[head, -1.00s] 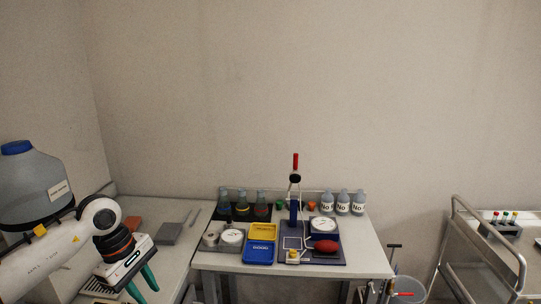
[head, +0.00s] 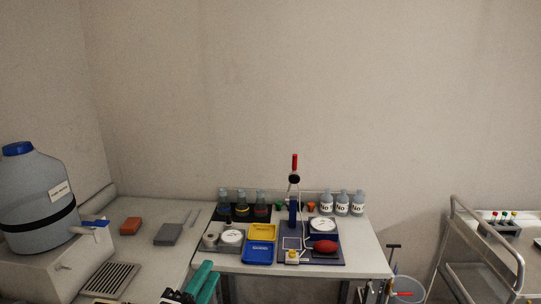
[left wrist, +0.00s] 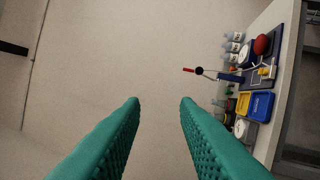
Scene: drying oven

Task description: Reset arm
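My left gripper (head: 192,283) shows at the bottom edge of the head view, with its green fingers pointing up and most of the arm out of the picture. In the left wrist view its two green fingers (left wrist: 160,101) are wide apart with nothing between them, only bare wall beyond. It is open and empty, in front of the table's near left side and touching nothing that I can see. My right gripper is not in view.
The white table (head: 371,257) holds a blue tray (head: 259,250), a yellow tray (head: 262,232), a red bulb (head: 324,247), flasks and labelled bottles. A large water jug (head: 36,190) stands at left. A metal trolley (head: 468,240) stands at right.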

